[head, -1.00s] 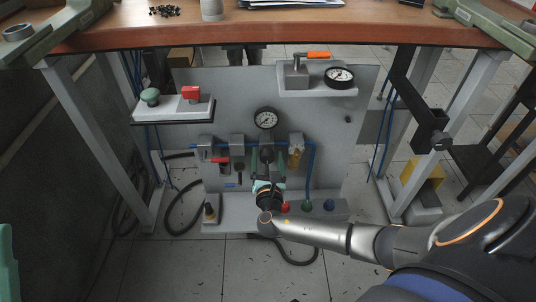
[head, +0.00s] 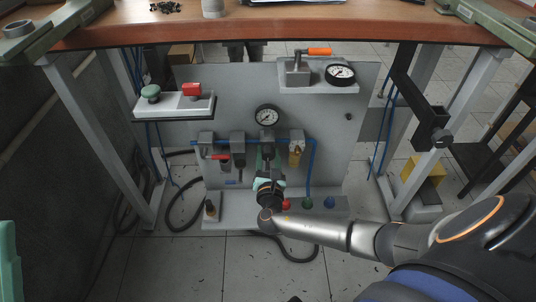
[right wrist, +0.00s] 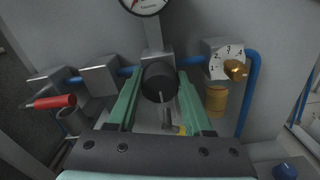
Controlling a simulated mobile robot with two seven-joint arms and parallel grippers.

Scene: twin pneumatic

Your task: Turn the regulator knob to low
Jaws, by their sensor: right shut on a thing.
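The regulator knob (right wrist: 160,82) is a dark round knob below the pressure gauge (head: 267,117), with a pale line on its face in the right wrist view. My right gripper (right wrist: 159,85) has one green finger on each side of the knob and is shut on it. In the head view the right gripper (head: 266,160) reaches up to the regulator from below, and its hand hides most of the knob.
A red-handled valve (right wrist: 52,102) sits to the left, and a numbered dial unit with a brass knob (right wrist: 236,69) close to the right. A blue air line (head: 312,165) runs along the panel. The wooden bench top (head: 280,30) overhangs above. Coloured buttons sit below.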

